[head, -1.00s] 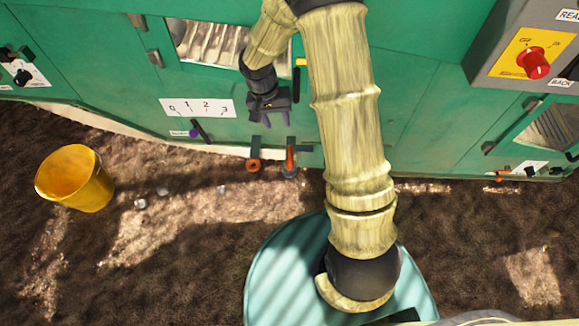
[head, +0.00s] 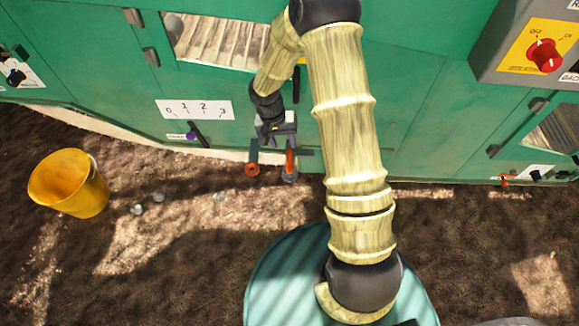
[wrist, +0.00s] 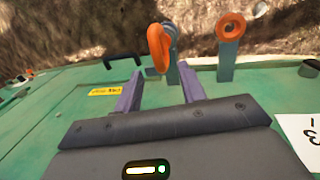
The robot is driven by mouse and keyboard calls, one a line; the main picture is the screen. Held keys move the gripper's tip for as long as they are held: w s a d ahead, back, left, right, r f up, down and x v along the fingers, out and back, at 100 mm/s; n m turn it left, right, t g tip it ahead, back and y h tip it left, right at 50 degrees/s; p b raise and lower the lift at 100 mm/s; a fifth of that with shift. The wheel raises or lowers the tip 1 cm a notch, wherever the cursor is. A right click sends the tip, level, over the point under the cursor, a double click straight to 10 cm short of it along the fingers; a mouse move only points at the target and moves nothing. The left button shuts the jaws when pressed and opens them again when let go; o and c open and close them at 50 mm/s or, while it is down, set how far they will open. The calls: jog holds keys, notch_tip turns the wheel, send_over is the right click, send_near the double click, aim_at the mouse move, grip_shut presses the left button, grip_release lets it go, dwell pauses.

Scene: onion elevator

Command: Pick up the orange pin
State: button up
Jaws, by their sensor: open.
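The orange pin (head: 290,160) stands at the lower edge of the green machine in the head view, right of an orange ring (head: 252,169) on a grey bracket. In the wrist view the pin (wrist: 157,45) shows as an orange loop with a grey part beside it, and the ring (wrist: 231,25) is to its right. My gripper (wrist: 160,67) is open and empty. Its two purple fingers point toward the pin, which appears between and just beyond their tips. In the head view my gripper (head: 276,141) is just above the pin; contact cannot be told.
A grey bracket (wrist: 226,66) carries the ring close beside the right finger. A purple-tipped lever (head: 192,135) sits under a number scale (head: 195,109). A yellow bucket (head: 68,183) stands on the soil at left. A red knob (head: 545,55) is at upper right.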

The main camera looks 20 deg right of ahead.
aim_at(289, 155)
jog(key=shift+s+d+f+b, duration=0.15)
jog(key=shift+f+b, duration=0.1)
jog(key=shift+f, duration=0.6)
jog(key=shift+w+d+f+b, duration=0.1)
jog(key=shift+d+f+b, duration=0.1)
jog(key=shift+f, duration=0.6)
jog(key=shift+f, duration=0.1)
jog(key=f+b, duration=0.1)
jog(key=d+f+b, duration=0.1)
jog(key=f, duration=0.1)
jog(key=f+b, duration=0.1)
jog(key=f, duration=0.1)
jog(key=shift+s+d, duration=0.15)
jog(key=shift+s, duration=0.15)
jog(key=shift+r, duration=0.1)
grip_shut()
